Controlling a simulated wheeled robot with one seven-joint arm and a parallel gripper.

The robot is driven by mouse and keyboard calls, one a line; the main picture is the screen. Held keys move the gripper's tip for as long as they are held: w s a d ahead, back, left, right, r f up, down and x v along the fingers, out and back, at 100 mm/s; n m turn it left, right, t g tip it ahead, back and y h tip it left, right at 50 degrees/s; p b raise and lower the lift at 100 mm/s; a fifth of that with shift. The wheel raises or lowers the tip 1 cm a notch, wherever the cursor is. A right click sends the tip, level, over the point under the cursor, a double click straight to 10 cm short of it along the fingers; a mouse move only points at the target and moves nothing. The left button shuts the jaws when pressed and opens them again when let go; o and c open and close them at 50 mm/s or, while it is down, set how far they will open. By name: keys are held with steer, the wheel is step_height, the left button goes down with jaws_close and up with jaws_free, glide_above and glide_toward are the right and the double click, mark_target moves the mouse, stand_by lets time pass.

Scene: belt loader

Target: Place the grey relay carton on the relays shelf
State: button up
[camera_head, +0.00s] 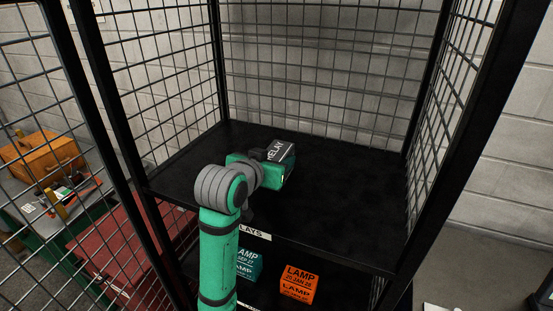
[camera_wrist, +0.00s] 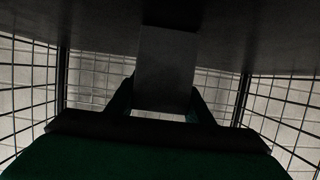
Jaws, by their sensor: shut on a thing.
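The grey relay carton (camera_head: 281,151) is in my gripper, over the left middle part of the black relays shelf (camera_head: 345,185). Its "RELAY" lettering shows in the head view. My gripper (camera_head: 268,160) is shut on the carton, with my arm reaching in from the front. In the wrist view the carton (camera_wrist: 167,68) stands between the two fingers (camera_wrist: 165,100), with a dark surface along the top of the picture. I cannot tell whether the carton touches the shelf. The shelf's label (camera_head: 252,234) is partly hidden by my arm.
Black posts and wire mesh (camera_head: 165,75) close the sides and back of the rack. The shelf's right side is bare. On the level below stand an orange lamp carton (camera_head: 299,284) and teal lamp cartons (camera_head: 248,265). An orange case (camera_head: 45,160) sits outside at left.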

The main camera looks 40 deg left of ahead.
steer(key=shift+f, duration=0.15)
steer(key=o, duration=1.2)
steer(key=shift+s+r, duration=0.15)
steer(key=shift+r, duration=0.1)
steer(key=v, duration=1.1)
steer(key=shift+s+d, duration=0.1)
steer(key=shift+s, duration=0.1)
steer(key=shift+d, duration=0.1)
